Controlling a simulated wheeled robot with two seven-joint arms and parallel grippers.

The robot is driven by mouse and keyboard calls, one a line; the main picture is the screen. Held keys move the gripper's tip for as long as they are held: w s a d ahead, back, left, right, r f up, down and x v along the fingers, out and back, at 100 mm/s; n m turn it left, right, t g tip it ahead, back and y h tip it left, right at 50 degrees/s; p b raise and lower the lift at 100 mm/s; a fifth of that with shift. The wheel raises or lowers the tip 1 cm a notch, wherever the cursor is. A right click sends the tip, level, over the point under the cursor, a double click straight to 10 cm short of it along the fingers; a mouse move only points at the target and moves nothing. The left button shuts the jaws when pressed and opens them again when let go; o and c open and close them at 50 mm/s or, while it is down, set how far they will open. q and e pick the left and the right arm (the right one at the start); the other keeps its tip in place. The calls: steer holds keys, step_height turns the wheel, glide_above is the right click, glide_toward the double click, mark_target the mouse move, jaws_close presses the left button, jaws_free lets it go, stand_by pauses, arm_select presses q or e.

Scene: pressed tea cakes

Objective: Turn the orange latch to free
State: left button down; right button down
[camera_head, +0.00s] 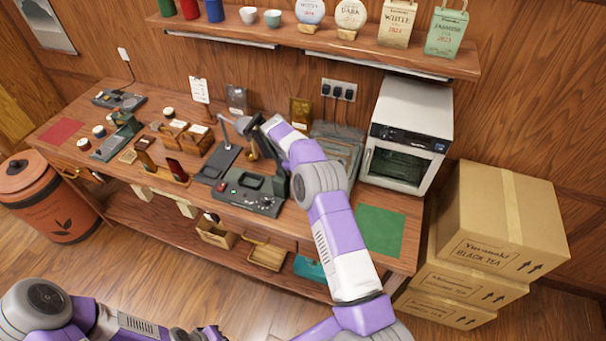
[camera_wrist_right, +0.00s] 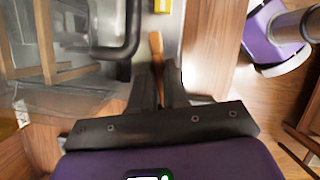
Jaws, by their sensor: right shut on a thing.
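In the right wrist view, an orange-brown bar, which looks like the orange latch (camera_wrist_right: 156,48), stands between the fingers of my right gripper (camera_wrist_right: 159,82). The fingers are shut on its lower part, and its upper end sticks out past them. In the head view my right gripper (camera_head: 257,132) is at the back of the bench, beside the dark device with a lamp-like arm (camera_head: 240,125). The latch cannot be made out there, as my gripper and wrist cover that spot. My left gripper (camera_head: 208,333) is low at the bottom edge, away from the bench; its fingers are too small to read.
A dark control unit (camera_head: 248,192) with buttons lies just in front of my right arm. A white oven (camera_head: 408,130) stands to the right, with a green mat (camera_head: 382,229) before it. Wooden holders (camera_head: 186,137) stand left. A shelf (camera_head: 330,42) runs above the bench.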

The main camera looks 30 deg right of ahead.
steer(key=shift+m+g+y, duration=0.3)
steer(key=shift+m, duration=1)
steer(key=c, duration=1.2)
jaws_free()
steer(key=shift+o, duration=0.2)
steer(key=shift+r, duration=0.1)
